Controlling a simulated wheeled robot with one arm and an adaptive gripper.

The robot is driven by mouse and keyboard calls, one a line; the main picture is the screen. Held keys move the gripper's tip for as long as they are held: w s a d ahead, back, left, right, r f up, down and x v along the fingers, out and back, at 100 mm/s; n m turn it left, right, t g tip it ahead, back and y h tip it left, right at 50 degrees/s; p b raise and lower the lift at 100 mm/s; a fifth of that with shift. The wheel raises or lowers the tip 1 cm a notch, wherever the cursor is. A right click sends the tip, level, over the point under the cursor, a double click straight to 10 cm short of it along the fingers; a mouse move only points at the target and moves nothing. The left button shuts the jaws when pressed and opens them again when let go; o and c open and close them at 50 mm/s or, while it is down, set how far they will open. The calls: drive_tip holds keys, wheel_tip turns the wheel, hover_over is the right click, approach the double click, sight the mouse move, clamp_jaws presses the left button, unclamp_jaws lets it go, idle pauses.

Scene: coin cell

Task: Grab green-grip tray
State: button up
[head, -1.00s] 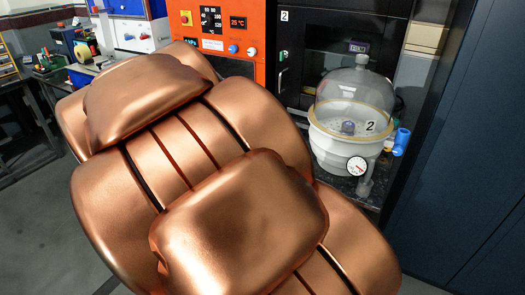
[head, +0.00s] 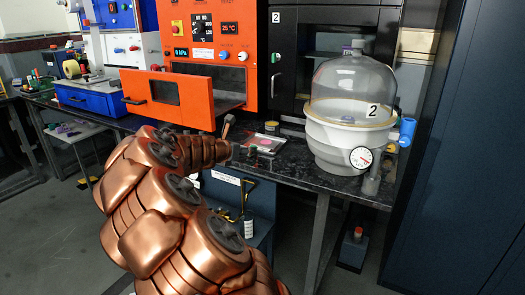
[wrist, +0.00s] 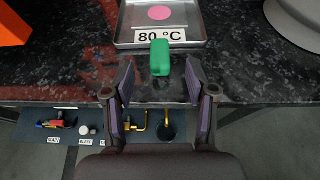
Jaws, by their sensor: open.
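The green-grip tray (wrist: 125,35) is a shallow metal tray on the dark speckled bench, with an 80 °C label on its front and a pink disc (wrist: 159,13) lying in it. Its green grip (wrist: 161,57) points toward me at the bench's front edge. My gripper (wrist: 160,78) is open in the wrist view, with one finger on each side of the grip's near end and gaps on both sides. In the head view the tray (head: 263,146) shows small beside my gripper (head: 229,130), whose fingers are hard to make out there.
An orange oven (head: 209,55) with its door (head: 167,97) open stands left of the tray. A glass-domed vessel marked 2 (head: 350,110) stands to the right on the bench (head: 313,176). Below the bench edge is a blue panel (wrist: 35,145) with valves.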

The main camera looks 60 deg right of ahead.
drive_tip(key=b, duration=0.2)
approach(260, 144)
drive_tip(key=shift+s+d+f, duration=0.15)
drive_tip(key=shift+d+f, duration=0.05)
drive_tip(key=shift+f, duration=0.35)
drive_tip(key=shift+s+d+f, duration=0.1)
drive_tip(key=shift+d+f, duration=0.1)
drive_tip(key=shift+f, duration=0.35)
drive_tip(key=shift+w+d+f, duration=0.15)
drive_tip(key=shift+d+f, duration=0.05)
drive_tip(key=shift+d, duration=0.45)
clamp_jaws()
